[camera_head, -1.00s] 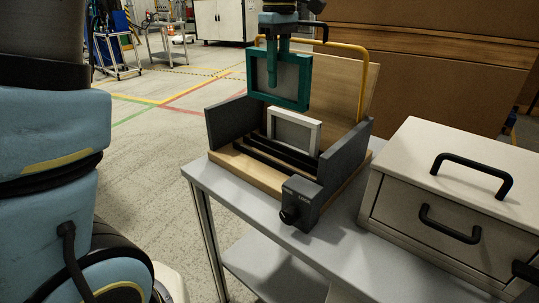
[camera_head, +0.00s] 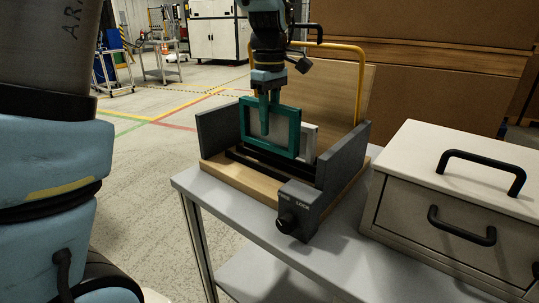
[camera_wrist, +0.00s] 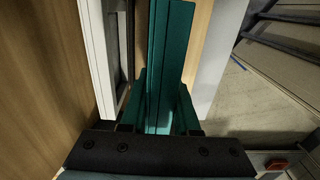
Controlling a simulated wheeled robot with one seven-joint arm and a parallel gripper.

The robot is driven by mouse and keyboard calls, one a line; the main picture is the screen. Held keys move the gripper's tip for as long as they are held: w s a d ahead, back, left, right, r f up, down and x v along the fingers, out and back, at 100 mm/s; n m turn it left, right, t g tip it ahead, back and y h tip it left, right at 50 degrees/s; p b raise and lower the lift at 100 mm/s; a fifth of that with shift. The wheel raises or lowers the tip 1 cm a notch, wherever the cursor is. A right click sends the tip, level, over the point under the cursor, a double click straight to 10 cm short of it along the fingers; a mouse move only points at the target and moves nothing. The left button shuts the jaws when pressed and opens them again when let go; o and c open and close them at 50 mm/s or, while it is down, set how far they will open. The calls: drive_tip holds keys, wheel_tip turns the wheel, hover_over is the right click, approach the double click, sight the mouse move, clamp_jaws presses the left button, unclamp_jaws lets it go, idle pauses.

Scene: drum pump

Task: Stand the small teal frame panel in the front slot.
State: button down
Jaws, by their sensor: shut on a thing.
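The small teal frame panel (camera_head: 292,137) has a grey face. It is upright in my gripper (camera_head: 270,116), low between the two dark side walls of the wooden rack. The wrist view shows the panel (camera_wrist: 172,60) from above, edge on, held between the fingers. A white-framed panel (camera_head: 309,140) stands behind it, apart from it in the wrist view (camera_wrist: 100,60). The dark slot rails (camera_head: 245,161) lie below and in front of the teal panel. I cannot tell whether its lower edge is inside the front slot.
The rack's dark side walls (camera_head: 343,157) flank the panel. A knob block marked LOCK (camera_head: 297,210) is at the rack's front right. A yellow tube arch (camera_head: 361,85) rises behind. A white drawer box (camera_head: 455,190) with black handles stands to the right on the grey table.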

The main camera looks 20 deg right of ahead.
sight(270, 142)
drive_tip(key=shift+f, duration=2.95)
drive_tip(key=shift+f, duration=0.1)
drive_tip(key=c, duration=0.6)
unclamp_jaws()
drive_tip(key=shift+c, duration=0.2)
